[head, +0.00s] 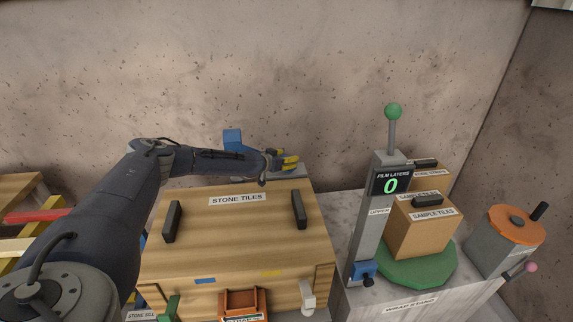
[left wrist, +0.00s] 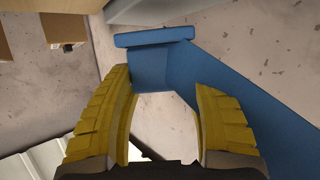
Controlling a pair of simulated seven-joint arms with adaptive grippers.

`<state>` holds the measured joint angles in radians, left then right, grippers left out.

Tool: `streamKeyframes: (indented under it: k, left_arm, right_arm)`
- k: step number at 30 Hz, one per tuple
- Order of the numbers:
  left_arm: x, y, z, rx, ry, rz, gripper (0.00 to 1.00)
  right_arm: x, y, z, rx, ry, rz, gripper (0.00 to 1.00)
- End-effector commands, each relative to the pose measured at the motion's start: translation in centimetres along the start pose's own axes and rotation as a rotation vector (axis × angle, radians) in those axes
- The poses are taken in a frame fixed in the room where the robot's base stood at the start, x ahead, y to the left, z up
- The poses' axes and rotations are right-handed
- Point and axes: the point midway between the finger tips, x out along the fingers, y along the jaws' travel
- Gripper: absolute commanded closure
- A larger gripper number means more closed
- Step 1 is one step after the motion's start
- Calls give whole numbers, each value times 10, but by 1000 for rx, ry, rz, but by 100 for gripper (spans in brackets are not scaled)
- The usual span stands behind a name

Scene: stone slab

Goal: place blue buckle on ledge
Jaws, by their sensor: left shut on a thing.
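My left gripper (head: 291,162) has yellow fingers and is beyond the back edge of the wooden crate, in front of the wall. In the left wrist view, the blue buckle (left wrist: 165,62) lies between and beyond the yellow fingers (left wrist: 165,105), with a wide arm running down to the right behind one finger. The gripper is shut on it. In the head view, a blue piece (head: 233,138) rises behind my forearm, apparently part of the buckle; the rest is hidden. A grey ledge-like surface (head: 288,173) shows just below the gripper. I cannot tell if the buckle touches it.
The wooden crate labelled STONE TILES (head: 240,230) has two black handles on its lid. To the right stand a grey post (head: 370,225) with a green knob, its display reading 0, a cardboard box (head: 422,228) on a green turntable (head: 415,270), and an orange-topped drum (head: 500,240).

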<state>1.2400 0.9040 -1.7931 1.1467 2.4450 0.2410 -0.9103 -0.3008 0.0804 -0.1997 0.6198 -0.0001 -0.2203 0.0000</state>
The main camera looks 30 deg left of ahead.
Motion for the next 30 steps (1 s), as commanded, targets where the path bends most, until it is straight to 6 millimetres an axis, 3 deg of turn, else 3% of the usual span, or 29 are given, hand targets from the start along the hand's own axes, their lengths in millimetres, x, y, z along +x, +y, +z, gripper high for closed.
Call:
streamKeyframes:
  k: [9,25,26,30]
  left_arm:
    - [8,0,22,-1,-1,-1,80]
    - [11,0,27,1,-1,-1,80]
    - [10,0,26,1,-1,-1,44]
    - [10,0,26,0,-1,-1,28]
  right_arm:
    - [0,0,-1,0,1,0,100]
    - [0,0,-1,0,2,0,100]
    - [0,0,-1,0,2,0,100]
    - [0,0,-1,0,2,0,100]
